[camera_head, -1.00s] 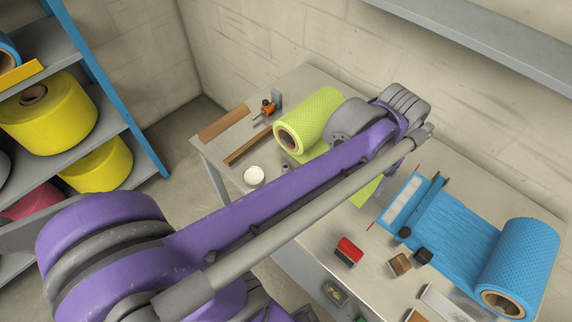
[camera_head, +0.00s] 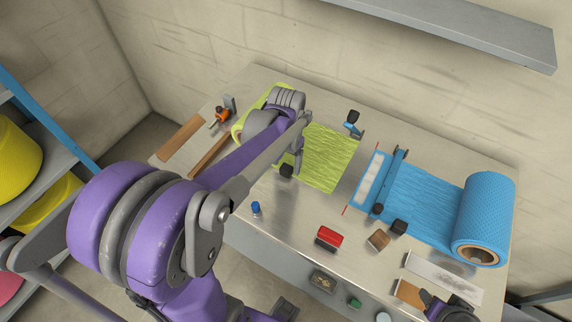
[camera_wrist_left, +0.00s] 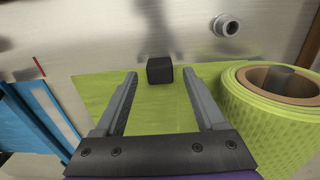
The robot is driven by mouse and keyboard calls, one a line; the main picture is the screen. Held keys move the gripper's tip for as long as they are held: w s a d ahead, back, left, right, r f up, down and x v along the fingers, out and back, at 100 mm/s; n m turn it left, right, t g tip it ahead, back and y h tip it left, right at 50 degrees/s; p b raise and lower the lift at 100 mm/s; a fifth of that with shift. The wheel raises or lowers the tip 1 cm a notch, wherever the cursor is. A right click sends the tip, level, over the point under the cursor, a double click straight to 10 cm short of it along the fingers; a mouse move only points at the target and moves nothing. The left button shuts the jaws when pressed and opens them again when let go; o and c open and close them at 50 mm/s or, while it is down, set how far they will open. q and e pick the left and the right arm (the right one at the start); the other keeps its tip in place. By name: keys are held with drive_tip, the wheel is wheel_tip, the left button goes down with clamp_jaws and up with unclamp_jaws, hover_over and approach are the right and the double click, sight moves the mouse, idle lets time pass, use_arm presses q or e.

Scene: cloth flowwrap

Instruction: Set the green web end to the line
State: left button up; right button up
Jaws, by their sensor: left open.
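The green web (camera_head: 332,158) lies flat on the table, its free end facing the blue web (camera_head: 432,205). Short red marks (camera_head: 345,210) show in the gap between them. In the left wrist view the green web (camera_wrist_left: 95,88) runs beneath my left gripper (camera_wrist_left: 160,92), which is open and empty. In the head view this gripper (camera_head: 298,160) hangs over the green web, partly hidden by its wrist. A black block (camera_wrist_left: 159,70) sits at the web's edge, ahead of the fingertips. The green roll (camera_wrist_left: 275,105) is right of the gripper. A dark purple-trimmed part at the head view's bottom right may be my right gripper (camera_head: 447,308).
A red block (camera_head: 329,237), brown block (camera_head: 378,239) and blue bottle (camera_head: 255,209) sit near the front edge. A blue-black tool (camera_head: 353,122) stands behind.

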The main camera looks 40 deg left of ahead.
use_arm(q)
drive_tip(key=shift+f, duration=0.55)
clamp_jaws()
drive_tip(key=shift+d, duration=0.1)
idle(1.0)
